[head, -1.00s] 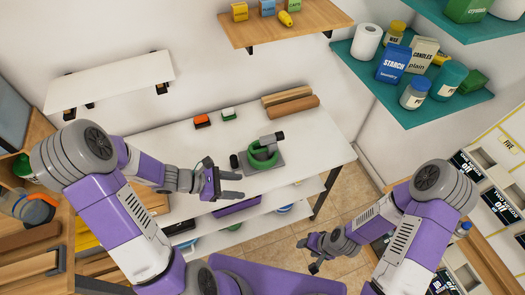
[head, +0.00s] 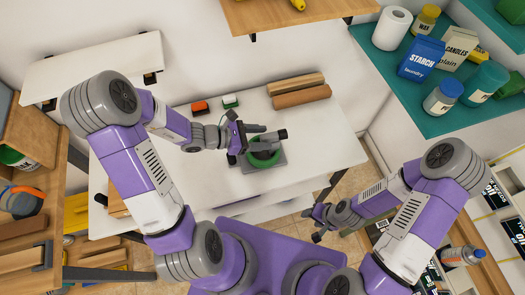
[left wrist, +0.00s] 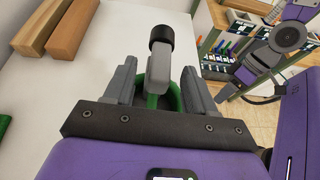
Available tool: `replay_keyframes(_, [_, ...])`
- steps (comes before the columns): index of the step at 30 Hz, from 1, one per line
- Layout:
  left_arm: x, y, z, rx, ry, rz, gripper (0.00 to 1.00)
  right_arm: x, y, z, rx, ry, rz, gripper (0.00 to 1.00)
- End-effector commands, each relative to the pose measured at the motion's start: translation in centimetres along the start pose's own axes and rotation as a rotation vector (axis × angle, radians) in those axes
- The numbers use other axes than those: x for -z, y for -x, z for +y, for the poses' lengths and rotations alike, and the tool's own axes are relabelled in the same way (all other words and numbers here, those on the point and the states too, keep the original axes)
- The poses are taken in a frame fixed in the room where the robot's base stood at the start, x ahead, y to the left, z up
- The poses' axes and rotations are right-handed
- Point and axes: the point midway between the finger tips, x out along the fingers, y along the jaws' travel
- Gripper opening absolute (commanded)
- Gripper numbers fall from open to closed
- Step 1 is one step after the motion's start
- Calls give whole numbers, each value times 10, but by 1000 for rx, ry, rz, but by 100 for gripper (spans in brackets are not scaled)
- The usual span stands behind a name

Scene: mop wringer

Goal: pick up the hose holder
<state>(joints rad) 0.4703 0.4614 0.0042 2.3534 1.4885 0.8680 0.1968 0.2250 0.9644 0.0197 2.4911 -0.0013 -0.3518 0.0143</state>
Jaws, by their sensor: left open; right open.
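The hose holder (head: 270,136) stands upright on the white table: a grey post with a black tip, a green ring (head: 265,160) around it and a flat grey base. In the left wrist view the post (left wrist: 157,70) shows between my two fingers, with the green ring low and partly hidden behind them. My left gripper (head: 257,141) is open at the holder, its fingers on either side of the post; whether they touch it I cannot tell. My right gripper (head: 317,222) is open and empty, off the table's front right side.
A red-orange block (head: 200,107) and a green-and-white block (head: 230,101) lie behind the holder. Wooden bars (head: 301,95) lie at the table's back right. A small black item sits left of the holder's base. A teal shelf (head: 395,95) with jars is at right.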

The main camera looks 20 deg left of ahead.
Motion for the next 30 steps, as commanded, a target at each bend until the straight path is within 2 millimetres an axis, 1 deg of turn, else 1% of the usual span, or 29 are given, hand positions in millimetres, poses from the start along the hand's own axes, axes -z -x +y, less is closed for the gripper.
replay_keyframes(1, [0, -5, 0, 2, 0, -1, 55, 0, -2, 0, 0, 0, 0, 54])
replay_keyframes(3, [0, -8, 0, 1, -1, 0, 55, 0, -2, 1, 0, 0, 1, 54])
replay_keyframes(9, [0, -8, 0, -1, -1, 1, 55, 0, -1, 0, 0, 0, 1, 54])
replay_keyframes(11, [0, -8, 0, -1, -1, 1, 48, 0, -1, 0, 0, 0, 1, 54])
replay_keyframes(15, [0, -8, 0, -1, -1, 1, 26, 0, -1, 0, 0, 0, 1, 54])
replay_keyframes(20, [0, -8, 0, -1, -1, 1, 2, 0, -1, 0, 0, 0, 1, 54])
replay_keyframes(21, [0, -8, 0, -1, -1, 1, 0, 0, -1, 0, 0, 0, 1, 54])
replay_keyframes(30, [0, -8, 0, -1, -1, 0, 0, 0, -1, 0, 0, 0, 1, 54])
